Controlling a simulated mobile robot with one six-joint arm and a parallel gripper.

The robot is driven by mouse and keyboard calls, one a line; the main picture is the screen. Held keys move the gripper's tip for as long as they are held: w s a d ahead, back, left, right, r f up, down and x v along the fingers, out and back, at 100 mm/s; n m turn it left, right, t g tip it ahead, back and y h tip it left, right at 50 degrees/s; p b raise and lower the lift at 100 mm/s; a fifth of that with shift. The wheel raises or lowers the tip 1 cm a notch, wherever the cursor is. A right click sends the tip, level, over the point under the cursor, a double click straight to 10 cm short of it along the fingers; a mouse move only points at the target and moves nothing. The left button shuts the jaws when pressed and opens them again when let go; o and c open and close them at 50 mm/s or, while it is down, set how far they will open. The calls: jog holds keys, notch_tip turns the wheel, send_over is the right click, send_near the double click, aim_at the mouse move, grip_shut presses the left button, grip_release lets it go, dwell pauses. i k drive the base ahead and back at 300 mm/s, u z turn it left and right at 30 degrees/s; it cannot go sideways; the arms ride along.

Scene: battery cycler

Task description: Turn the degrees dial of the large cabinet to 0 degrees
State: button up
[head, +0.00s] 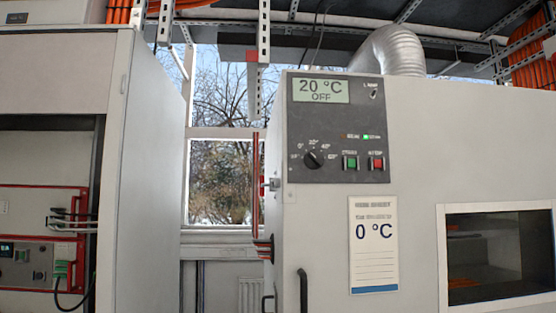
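The large cabinet (415,150) is light grey and fills the right half of the head view. Its dark control panel (365,120) sits at the upper left of its front. The round black degrees dial (313,160) is on the panel's lower left, with degree marks around it; its exact pointer setting is too small to tell. The display (321,90) above reads 20 °C and OFF. A green button (350,163) and a red button (376,163) are right of the dial. A paper card (374,245) below shows 0 °C. My gripper is not in view.
The cabinet has a black door handle (303,290) at its lower left and a dark window (499,253) at the right. Another grey cabinet (150,180) with red-framed equipment (40,235) stands at left. A gap with a window (217,180) lies between them.

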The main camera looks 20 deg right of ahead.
aim_at(314, 159)
jog(key=u, duration=0.05)
jog(key=i, duration=1)
jog(key=z, duration=0.05)
